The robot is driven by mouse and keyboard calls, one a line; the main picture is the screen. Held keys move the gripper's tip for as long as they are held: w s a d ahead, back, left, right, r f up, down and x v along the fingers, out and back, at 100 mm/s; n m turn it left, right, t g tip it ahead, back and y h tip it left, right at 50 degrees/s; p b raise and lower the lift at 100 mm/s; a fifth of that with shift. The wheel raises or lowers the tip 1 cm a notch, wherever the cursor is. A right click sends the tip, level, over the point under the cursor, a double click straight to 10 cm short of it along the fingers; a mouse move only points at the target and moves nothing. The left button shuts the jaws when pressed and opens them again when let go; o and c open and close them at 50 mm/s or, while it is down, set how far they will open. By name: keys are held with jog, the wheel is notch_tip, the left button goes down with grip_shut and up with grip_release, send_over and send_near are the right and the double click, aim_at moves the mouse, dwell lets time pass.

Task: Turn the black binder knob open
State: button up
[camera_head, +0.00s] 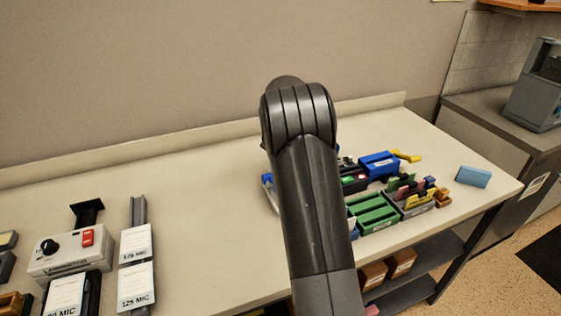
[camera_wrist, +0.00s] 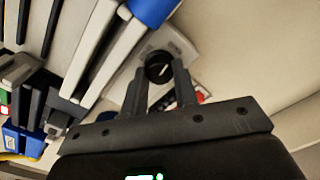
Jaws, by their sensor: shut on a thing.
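In the wrist view, the black binder knob (camera_wrist: 158,59) sits on a pale grey housing (camera_wrist: 178,42). My gripper (camera_wrist: 161,72) is shut on the knob, with one finger on each side of it. A red part (camera_wrist: 203,95) shows just right of the fingers. How far the knob is turned is not clear. In the head view, my dark arm stands in the middle and hides my gripper and the knob it holds. Another black knob (camera_head: 49,246) on a pale machine (camera_head: 72,262) with a red switch stands at the left, apart from my arm.
Green trays (camera_head: 372,213), a blue box (camera_head: 380,164) and a light blue block (camera_head: 473,177) stand on the worktop right of my arm. Pouch packs marked 125 MIC (camera_head: 136,287) lie at the left. The worktop (camera_head: 210,225) between them and my arm is clear.

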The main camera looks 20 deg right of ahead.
jog(key=shift+m, duration=0.6)
jog(key=o, duration=1)
jog(key=shift+r, duration=0.1)
notch_tip(320, 180, up, 10)
jog(key=shift+r, duration=0.25)
jog(key=shift+r, duration=0.1)
